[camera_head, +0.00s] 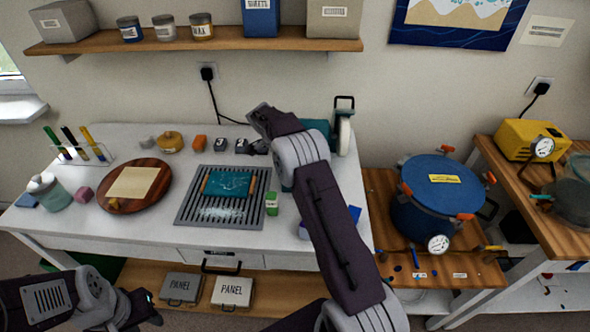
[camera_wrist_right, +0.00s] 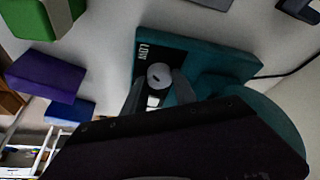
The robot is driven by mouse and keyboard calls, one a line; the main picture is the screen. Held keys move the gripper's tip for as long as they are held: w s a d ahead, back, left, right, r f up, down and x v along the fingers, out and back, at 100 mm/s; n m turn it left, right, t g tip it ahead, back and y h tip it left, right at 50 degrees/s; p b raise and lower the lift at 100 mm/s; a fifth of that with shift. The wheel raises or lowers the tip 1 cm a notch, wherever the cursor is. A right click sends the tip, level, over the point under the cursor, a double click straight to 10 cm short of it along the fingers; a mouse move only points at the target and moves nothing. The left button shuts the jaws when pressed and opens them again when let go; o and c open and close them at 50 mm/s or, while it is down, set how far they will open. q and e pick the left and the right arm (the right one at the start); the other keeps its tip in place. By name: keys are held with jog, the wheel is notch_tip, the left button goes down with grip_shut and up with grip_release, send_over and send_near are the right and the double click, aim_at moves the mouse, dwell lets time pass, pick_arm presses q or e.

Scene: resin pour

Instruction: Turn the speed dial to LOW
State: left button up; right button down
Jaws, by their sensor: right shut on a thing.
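The teal machine (camera_head: 318,128) stands at the back right of the white table, partly hidden behind my right arm in the head view. A round grey dial (camera_wrist_right: 158,74) with a light mark sits on that panel. My right gripper (camera_wrist_right: 158,92) has one finger on each side of the dial and is shut on it. In the head view my right fingertips are hidden. My left gripper (camera_head: 153,306) is low at the lower left, away from the machine; its finger gap is unclear.
A slatted grey rack (camera_head: 187,212) holds a teal panel. A round wooden board (camera_head: 152,172) lies left of it. A green box (camera_wrist_right: 40,17) and a purple block (camera_wrist_right: 42,78) lie near my right gripper. A blue pot (camera_head: 436,205) stands right of the table.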

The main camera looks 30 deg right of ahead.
jog(key=c, duration=1)
grip_release()
jog(key=shift+r, duration=0.1)
jog(key=v, duration=0.9)
jog(key=shift+a, duration=0.1)
